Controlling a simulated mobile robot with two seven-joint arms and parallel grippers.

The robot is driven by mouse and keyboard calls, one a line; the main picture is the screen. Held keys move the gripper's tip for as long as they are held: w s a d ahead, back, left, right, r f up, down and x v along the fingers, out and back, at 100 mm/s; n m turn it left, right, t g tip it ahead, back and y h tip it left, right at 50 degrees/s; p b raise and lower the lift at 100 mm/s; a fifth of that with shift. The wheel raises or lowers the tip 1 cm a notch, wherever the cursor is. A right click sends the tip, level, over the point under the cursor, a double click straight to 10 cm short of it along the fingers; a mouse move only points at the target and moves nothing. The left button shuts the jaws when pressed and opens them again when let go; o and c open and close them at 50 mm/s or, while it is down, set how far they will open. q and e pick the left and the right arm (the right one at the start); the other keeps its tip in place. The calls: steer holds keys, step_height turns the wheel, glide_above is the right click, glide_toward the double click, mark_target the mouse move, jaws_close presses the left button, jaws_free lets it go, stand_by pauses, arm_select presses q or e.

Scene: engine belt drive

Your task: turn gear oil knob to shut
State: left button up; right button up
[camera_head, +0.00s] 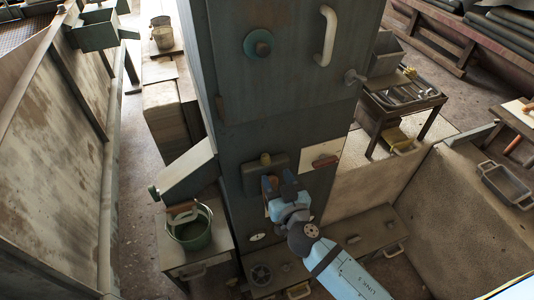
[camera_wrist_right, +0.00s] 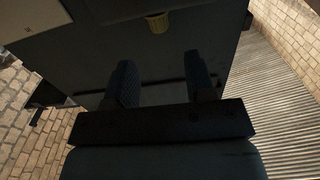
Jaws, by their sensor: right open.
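A small yellow knob (camera_head: 265,159) sticks out from a dark plate on the front of the tall grey-green cabinet (camera_head: 285,105). It also shows in the right wrist view (camera_wrist_right: 157,22), at the top, beyond the fingertips. No readable label tells me whether it is the gear oil knob. My right gripper (camera_head: 279,178) is just below the plate in the head view, with its fingers apart. In the right wrist view the open fingers (camera_wrist_right: 160,66) have nothing between them, and the knob is apart from them. My left gripper is out of view.
A white panel with a reddish handle (camera_head: 324,161) is right of the dark plate. A teal round knob (camera_head: 258,44) and a pale handle (camera_head: 326,36) are higher up. A sloped chute (camera_head: 186,170) and green bucket (camera_head: 190,228) stand at left.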

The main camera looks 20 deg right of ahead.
mark_target(267, 159)
steer(key=w+p, duration=0.1)
steer(key=w, duration=0.5)
steer(key=shift+w+a+r, duration=0.1)
steer(key=shift+w, duration=0.1)
steer(key=shift+w+p, duration=0.35)
steer(key=shift+w, duration=0.35)
steer(key=shift+c, duration=0.5)
steer(key=c, duration=0.8)
steer(key=shift+f+n+y, duration=0.2)
steer(key=shift+n+y, duration=0.1)
steer(key=shift+y, duration=0.2)
steer(key=shift+n+y+b, duration=0.3)
steer(key=shift+n+y, duration=0.1)
steer(key=shift+y, duration=0.4)
steer(key=o, duration=0.9)
steer(key=shift+r, duration=0.1)
